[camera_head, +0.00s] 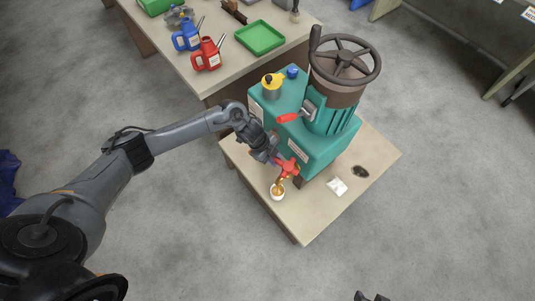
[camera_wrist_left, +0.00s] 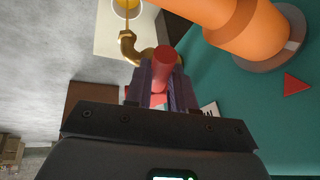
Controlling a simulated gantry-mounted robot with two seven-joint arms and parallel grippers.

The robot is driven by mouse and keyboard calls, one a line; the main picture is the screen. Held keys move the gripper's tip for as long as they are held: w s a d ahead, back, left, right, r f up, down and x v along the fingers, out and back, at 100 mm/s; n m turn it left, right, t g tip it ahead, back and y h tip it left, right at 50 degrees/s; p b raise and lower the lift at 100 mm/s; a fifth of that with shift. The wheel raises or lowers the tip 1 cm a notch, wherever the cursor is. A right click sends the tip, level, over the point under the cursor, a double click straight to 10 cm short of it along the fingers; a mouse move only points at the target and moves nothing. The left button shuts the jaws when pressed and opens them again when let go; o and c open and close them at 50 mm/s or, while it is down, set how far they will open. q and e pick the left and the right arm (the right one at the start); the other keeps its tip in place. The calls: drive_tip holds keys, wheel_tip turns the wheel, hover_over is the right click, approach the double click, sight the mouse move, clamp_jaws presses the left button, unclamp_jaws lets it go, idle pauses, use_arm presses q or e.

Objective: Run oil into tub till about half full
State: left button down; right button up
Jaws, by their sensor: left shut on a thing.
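My left gripper (camera_head: 279,160) is shut on the red handle (camera_head: 291,167) of a brass tap on the teal machine. In the left wrist view the red handle (camera_wrist_left: 164,68) sits between the fingers (camera_wrist_left: 160,85), with the curved brass spout (camera_wrist_left: 128,45) beyond. The small white tub (camera_head: 277,197) stands on the bench under the spout. In the left wrist view a thin yellow oil stream runs from the spout into the tub (camera_wrist_left: 116,10), cut by the frame's top edge. Yellow oil covers its inside; the exact level is unclear. A dark shape at the lower edge may be my right gripper (camera_head: 370,297).
Oil cans (camera_head: 206,55) stand on the back table.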

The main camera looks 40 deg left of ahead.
use_arm(q)
drive_tip(key=c, duration=1)
unclamp_jaws()
drive_tip(key=shift+o, duration=0.2)
drive_tip(key=p+v, duration=0.2)
drive_tip(key=v, duration=0.9)
